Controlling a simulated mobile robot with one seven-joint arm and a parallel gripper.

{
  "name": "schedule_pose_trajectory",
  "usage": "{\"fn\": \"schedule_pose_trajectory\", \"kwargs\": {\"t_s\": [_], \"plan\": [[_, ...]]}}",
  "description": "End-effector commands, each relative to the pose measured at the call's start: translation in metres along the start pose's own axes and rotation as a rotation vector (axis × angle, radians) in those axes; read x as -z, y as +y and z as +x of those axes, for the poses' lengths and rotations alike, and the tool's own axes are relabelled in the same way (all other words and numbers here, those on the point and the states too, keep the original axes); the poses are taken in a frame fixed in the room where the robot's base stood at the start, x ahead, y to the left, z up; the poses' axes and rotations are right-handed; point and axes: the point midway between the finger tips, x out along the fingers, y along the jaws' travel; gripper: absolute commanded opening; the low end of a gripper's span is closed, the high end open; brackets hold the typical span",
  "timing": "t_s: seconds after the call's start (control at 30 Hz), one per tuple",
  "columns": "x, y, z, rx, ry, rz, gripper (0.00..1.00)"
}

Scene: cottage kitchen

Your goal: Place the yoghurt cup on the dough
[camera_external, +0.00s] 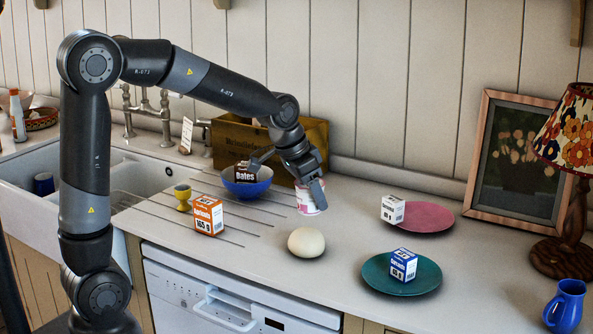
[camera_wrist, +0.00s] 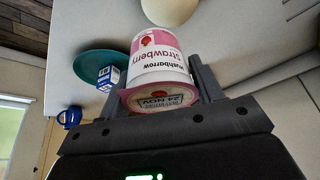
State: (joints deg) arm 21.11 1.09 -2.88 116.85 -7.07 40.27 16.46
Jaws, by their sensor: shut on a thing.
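The yoghurt cup (camera_external: 309,200) is pink and white. In the wrist view the cup (camera_wrist: 161,68) reads "strawberry" and its lid end faces the camera. My gripper (camera_external: 312,180) is shut on the cup, with one finger on each side of it. The dough (camera_external: 306,242) is a pale round ball on the counter, just in front of and below the cup in the external view. The dough (camera_wrist: 170,10) also shows at the top edge of the wrist view, apart from the cup. Whether the cup touches the counter I cannot tell.
A teal plate (camera_external: 372,276) with a blue box (camera_external: 403,265) is right of the dough. An orange box (camera_external: 209,216), a yellow egg cup (camera_external: 183,196) and a blue bowl (camera_external: 246,188) stand left. The counter around the dough is clear.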

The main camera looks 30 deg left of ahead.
Motion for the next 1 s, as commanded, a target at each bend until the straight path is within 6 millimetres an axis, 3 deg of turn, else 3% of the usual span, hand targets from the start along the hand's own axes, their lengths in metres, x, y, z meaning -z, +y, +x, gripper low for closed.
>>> {"fn": "schedule_pose_trajectory", "kwargs": {"t_s": [0.1, 0.23, 0.57, 0.97, 1.0], "plan": [[0.001, -0.020, 0.013, 0.001, 0.000, -0.003, 0.34], [0.001, -0.029, 0.020, 0.000, 0.000, -0.001, 0.34], [-0.014, -0.030, 0.055, 0.000, 0.000, 0.000, 0.34], [-0.016, -0.030, 0.060, 0.001, 0.001, 0.000, 0.34], [-0.016, -0.030, 0.060, 0.001, 0.001, 0.000, 0.63]]}}
